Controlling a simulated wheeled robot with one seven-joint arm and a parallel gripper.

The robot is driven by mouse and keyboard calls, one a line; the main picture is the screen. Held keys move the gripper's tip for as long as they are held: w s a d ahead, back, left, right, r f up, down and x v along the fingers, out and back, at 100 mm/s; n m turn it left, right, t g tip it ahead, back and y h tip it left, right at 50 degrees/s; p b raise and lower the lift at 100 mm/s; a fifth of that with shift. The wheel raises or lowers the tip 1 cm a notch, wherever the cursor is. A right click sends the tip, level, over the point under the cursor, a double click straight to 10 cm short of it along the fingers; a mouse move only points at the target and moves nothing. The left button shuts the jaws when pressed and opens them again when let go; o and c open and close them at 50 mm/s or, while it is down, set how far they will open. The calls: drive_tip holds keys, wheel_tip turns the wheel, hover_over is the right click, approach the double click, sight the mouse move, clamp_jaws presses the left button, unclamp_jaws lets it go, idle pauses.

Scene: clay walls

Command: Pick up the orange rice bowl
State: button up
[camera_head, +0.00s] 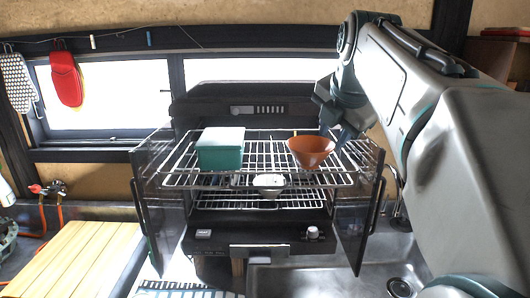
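The orange rice bowl (310,155) stands upright on the upper wire rack (262,170) of a dish-drying cabinet, on the right half. My gripper (336,138) reaches down from the upper right, with its tip at the bowl's right rim. The tip overlaps the rim in this view. I cannot tell whether it touches the bowl or whether the fingers are open or shut around the rim.
A teal box with a pale lid (220,150) stands left on the same rack. A small white bowl (269,183) is lower down. Glass doors (362,205) flank the rack. A wooden slatted board (75,260) lies left; a sink (330,278) is below right.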

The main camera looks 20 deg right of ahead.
sight(322, 159)
drive_tip(key=p+x, duration=0.1)
drive_tip(key=x, duration=0.8)
drive_tip(key=shift+a+p, duration=0.1)
drive_tip(key=shift+p, duration=0.25)
clamp_jaws()
